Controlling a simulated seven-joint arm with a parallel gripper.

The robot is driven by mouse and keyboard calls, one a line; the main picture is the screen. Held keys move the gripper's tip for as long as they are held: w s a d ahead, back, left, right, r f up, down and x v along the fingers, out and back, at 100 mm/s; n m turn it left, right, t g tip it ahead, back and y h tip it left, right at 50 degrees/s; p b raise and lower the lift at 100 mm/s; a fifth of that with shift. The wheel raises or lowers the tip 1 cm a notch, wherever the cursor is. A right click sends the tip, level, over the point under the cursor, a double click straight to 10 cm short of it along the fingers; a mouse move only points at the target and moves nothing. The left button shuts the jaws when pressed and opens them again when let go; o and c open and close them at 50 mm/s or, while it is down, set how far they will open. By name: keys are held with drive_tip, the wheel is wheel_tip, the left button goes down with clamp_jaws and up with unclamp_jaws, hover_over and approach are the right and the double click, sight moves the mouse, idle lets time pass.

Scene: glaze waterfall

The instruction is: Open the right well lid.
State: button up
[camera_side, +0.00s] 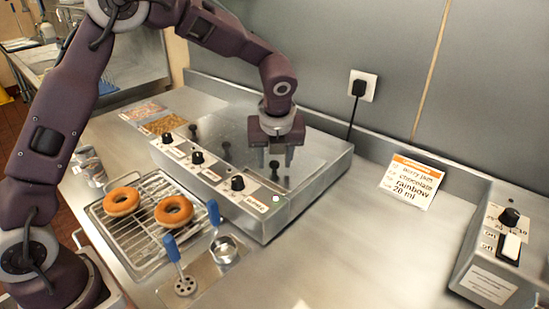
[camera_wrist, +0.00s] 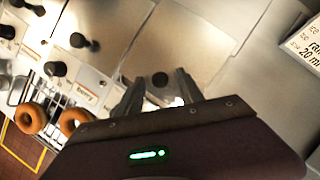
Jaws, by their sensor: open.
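A steel warmer box (camera_side: 262,225) stands on the counter with several lidded wells and a dark knob on each lid. The right lid (camera_side: 310,165) is closed; it also shows in the wrist view (camera_wrist: 195,40). Its knob (camera_side: 274,172) is below my gripper (camera_side: 278,161) in the side view. In the wrist view that knob (camera_wrist: 160,79) appears between the tips of my gripper (camera_wrist: 158,86). My gripper is open, points down and holds nothing. I cannot tell whether the fingertips are level with the knob.
Dials (camera_side: 238,183) line the box front. Doughnuts (camera_side: 174,211) sit on a wire rack (camera_side: 150,189) at the front left. Blue-handled tools (camera_side: 184,284) lie near the front. A sign (camera_side: 413,181) and a switch box (camera_side: 505,245) are at right. The counter between is clear.

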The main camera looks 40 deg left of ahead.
clamp_jaws()
idle(1.3)
